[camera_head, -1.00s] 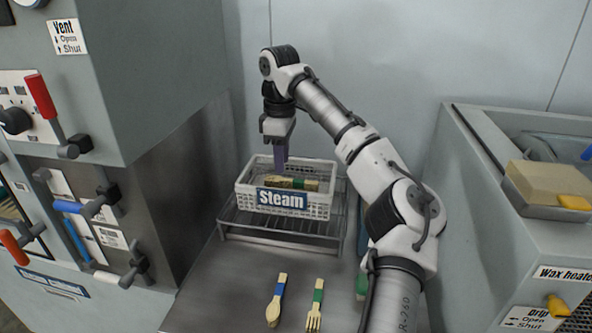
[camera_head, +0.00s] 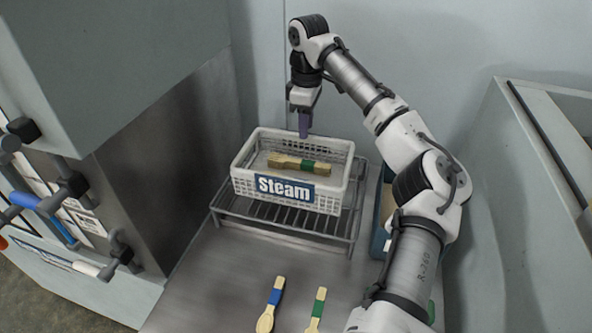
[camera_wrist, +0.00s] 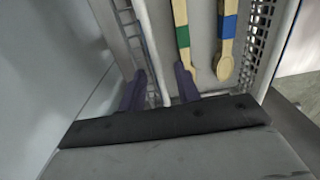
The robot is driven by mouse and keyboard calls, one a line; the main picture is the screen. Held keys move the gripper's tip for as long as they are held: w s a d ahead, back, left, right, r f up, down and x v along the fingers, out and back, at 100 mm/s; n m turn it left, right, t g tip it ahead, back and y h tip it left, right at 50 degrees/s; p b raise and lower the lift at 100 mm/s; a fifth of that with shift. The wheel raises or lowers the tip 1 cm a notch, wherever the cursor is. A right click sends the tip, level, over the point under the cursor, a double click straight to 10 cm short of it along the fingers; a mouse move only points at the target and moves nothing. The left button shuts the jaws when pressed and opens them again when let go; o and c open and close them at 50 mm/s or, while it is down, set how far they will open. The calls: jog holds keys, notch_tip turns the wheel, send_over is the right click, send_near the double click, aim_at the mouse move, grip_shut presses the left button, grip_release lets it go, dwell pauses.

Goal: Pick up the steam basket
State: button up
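The steam basket (camera_head: 337,205) is a white mesh basket with a blue "Steam" label, standing on a wire rack (camera_head: 285,236). Wooden utensils (camera_head: 300,163) lie in it; the wrist view shows a fork or spoon handle with a green band and a spoon with a blue band (camera_wrist: 226,55). My gripper (camera_head: 304,124) points down at the basket's back rim. In the wrist view my gripper (camera_wrist: 160,90) is open, with its purple fingers on either side of the basket rim (camera_wrist: 154,50). Gaps show between fingers and rim.
A wooden spoon (camera_head: 268,308) and another utensil (camera_head: 317,308) lie on the metal counter (camera_head: 215,280) in front. A blue bin (camera_head: 381,215) stands right of the rack, partly behind my arm. A grey machine with levers (camera_head: 60,205) is at left; a wall is close behind.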

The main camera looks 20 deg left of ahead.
aim_at(304, 158)
jog(key=shift+w+a+f+p, duration=0.15)
jog(key=shift+f+p, duration=0.3)
jog(key=shift+f, duration=1.5)
jog(key=shift+w+a+f+p, duration=0.1)
jog(key=shift+f+p, duration=0.35)
jog(key=shift+f, duration=1.45)
grip_shut()
